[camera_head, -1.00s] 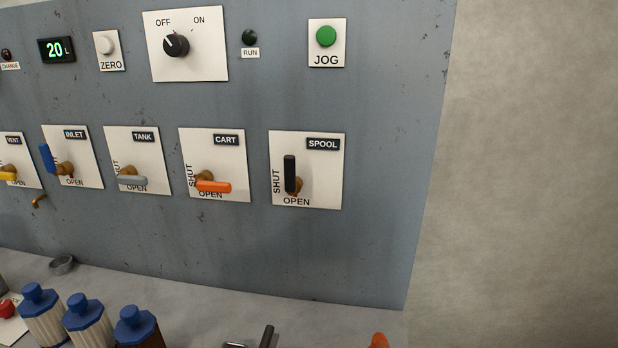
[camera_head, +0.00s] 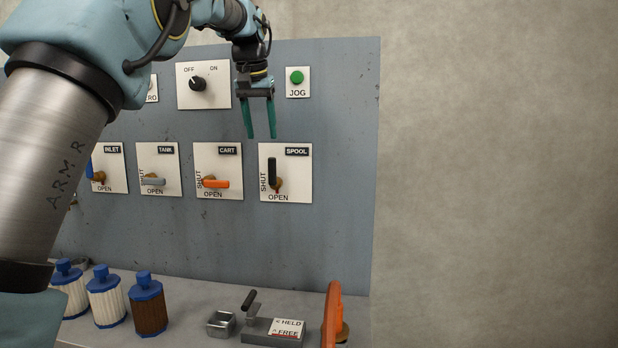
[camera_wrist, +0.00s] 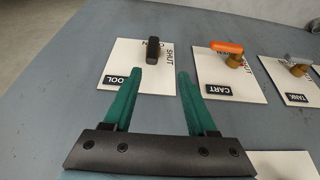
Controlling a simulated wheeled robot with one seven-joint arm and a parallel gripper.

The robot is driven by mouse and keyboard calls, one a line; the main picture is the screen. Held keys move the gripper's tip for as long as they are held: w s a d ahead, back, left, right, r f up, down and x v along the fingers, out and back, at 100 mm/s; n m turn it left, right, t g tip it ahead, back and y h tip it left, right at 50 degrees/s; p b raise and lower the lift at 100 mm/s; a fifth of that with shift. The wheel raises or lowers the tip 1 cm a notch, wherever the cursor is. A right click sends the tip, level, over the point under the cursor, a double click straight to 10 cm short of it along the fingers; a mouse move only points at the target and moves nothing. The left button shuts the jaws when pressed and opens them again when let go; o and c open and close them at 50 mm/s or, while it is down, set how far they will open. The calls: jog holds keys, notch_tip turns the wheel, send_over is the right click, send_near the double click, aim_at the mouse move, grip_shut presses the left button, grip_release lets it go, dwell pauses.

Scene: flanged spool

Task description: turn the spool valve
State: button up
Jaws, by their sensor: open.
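The spool valve has a black lever (camera_head: 272,171) on a white plate labelled SPOOL (camera_head: 298,187). The lever stands upright beside the word SHUT, with OPEN printed below. My gripper (camera_head: 261,137) is open and empty, with its two green fingers pointing down just above the SPOOL plate. In the wrist view my gripper (camera_wrist: 160,80) also shows open, and the black lever (camera_wrist: 153,50) lies beyond the fingertips, apart from them.
The CART valve's orange lever (camera_head: 215,184) and the TANK valve's grey lever (camera_head: 152,181) lie sideways left of SPOOL. The green JOG button (camera_head: 297,77) and the black OFF/ON knob (camera_head: 198,83) are above.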

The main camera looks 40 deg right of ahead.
jog(key=d, duration=0.1)
jog(key=p, duration=0.1)
send_over(273, 185)
jog(key=f, duration=0.9)
jog(key=shift+w+d+f, duration=0.15)
jog(key=shift+w+f, duration=0.2)
jog(key=shift+w, duration=0.05)
jog(key=shift+c, duration=0.2)
grip_shut()
dwell(0.5)
